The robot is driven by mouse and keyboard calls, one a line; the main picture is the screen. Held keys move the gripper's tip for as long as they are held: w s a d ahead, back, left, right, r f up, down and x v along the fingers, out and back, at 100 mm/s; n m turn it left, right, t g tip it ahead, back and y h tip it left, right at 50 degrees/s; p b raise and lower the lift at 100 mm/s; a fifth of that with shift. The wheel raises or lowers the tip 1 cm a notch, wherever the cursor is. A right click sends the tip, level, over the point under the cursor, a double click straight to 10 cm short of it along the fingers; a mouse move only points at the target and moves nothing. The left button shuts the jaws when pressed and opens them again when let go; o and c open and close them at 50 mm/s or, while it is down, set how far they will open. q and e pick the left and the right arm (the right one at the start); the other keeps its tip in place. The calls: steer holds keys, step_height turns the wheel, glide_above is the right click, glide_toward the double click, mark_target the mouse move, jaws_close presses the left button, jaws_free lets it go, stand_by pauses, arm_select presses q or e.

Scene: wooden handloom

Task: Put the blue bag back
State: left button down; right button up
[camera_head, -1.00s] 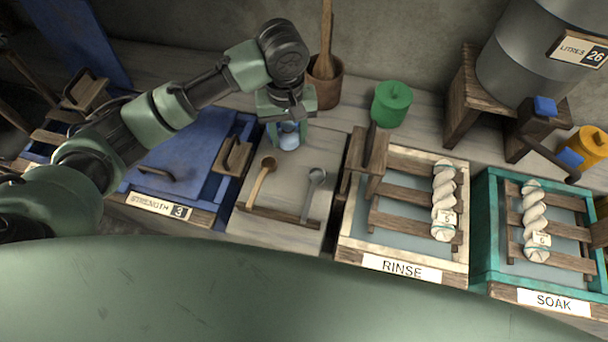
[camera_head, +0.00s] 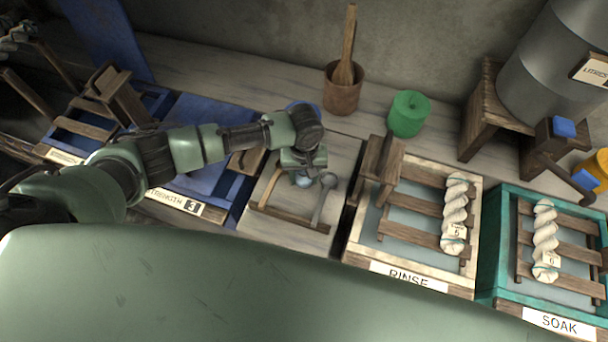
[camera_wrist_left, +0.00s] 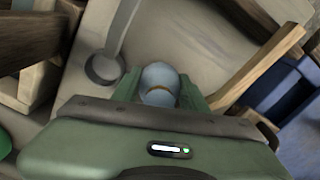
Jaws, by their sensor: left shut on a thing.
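My left gripper (camera_head: 304,176) is over the pale board (camera_head: 285,222), between the wooden spoon and the grey spoon (camera_head: 325,195). It is shut on a small, rounded pale-blue bag, whose top shows between the fingers in the left wrist view (camera_wrist_left: 160,78). In the head view the gripper mostly hides the bag. I cannot tell whether the bag touches the board. My right gripper is not in view.
A blue round rim (camera_head: 300,104) shows behind my left wrist, partly hidden. A wooden cup with a pestle (camera_head: 343,93) and a green lidded pot (camera_head: 408,113) stand behind. The RINSE tray (camera_head: 398,278) and teal SOAK tray (camera_head: 486,250) are to the right.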

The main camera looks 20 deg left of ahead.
arm_select(q)
steer(key=shift+f, duration=0.15)
steer(key=c, duration=1.1)
jaws_free()
steer(key=shift+o, duration=0.2)
